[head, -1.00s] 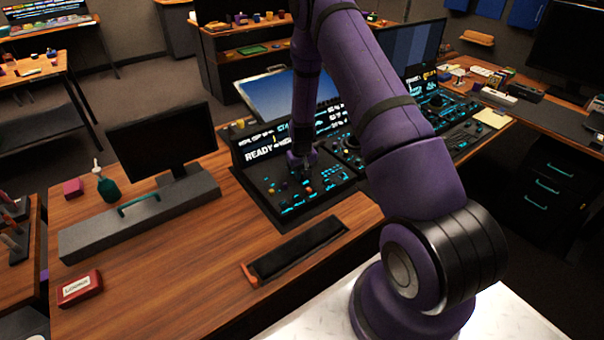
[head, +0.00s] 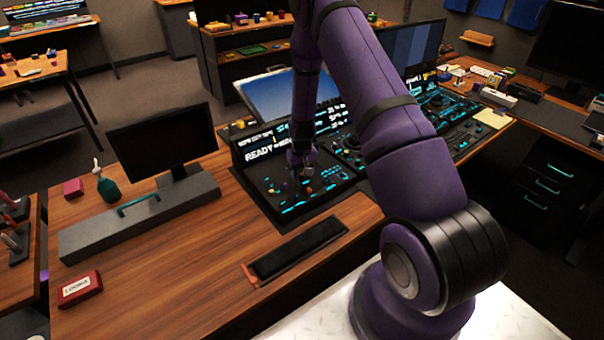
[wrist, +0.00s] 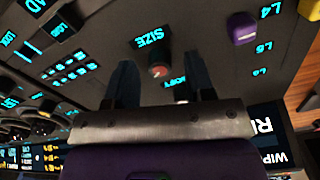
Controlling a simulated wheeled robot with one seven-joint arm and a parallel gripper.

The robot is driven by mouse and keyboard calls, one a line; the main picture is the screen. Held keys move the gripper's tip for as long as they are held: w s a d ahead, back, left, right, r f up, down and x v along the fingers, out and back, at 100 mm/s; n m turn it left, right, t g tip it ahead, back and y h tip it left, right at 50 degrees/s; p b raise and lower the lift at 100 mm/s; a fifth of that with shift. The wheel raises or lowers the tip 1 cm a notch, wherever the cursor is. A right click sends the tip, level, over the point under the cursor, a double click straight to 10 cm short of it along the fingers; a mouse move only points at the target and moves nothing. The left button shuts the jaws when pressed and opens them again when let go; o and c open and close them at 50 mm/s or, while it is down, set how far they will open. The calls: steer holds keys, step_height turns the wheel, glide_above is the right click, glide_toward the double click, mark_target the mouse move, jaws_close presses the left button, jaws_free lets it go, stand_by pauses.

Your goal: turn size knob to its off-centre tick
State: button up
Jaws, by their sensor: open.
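The size knob (wrist: 158,71) is a small dark round knob with a reddish mark on its top. It sits on the dark panel below the glowing SIZE label (wrist: 153,37) in the wrist view. My gripper (wrist: 160,64) is open, with one dark finger on each side of the knob and a visible gap to it. I cannot tell how deep the fingers reach. The tick marks around the knob are too small to make out. In the head view my gripper (head: 303,170) is over the left part of the console, and the knob cannot be picked out.
The console's lit screen (head: 265,150) rises behind my gripper. A black pad (head: 300,248) lies in front of the console.

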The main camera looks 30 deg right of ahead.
step_height(320, 180, up, 10)
stand_by(0.4)
stand_by(0.4)
step_height(320, 180, up, 17)
steer(key=t, duration=0.1)
glide_above(302, 174)
steer(key=s+a, duration=0.3)
steer(key=a, duration=0.2)
steer(key=s+a+r+n+t, duration=0.1)
steer(key=s+a+r, duration=0.1)
steer(key=s+r, duration=0.3)
steer(key=s+a+r+t, duration=0.1)
steer(key=s+a+r, duration=0.2)
steer(key=r, duration=0.4)
steer(key=s+a+r, duration=0.1)
steer(key=s+r, duration=0.2)
steer(key=s, duration=0.4)
steer(key=s+a+r+n+t, duration=0.1)
steer(key=s+a+r, duration=0.1)
steer(key=s, duration=0.6)
steer(key=s+a+r+t, duration=0.1)
steer(key=s+a+r, duration=0.1)
steer(key=s+r, duration=0.3)
steer(key=s, duration=0.3)
steer(key=shift+s+a+n, duration=0.2)
steer(key=shift+s+n, duration=0.05)
steer(key=shift+n, duration=0.05)
steer(key=shift+r, duration=0.1)
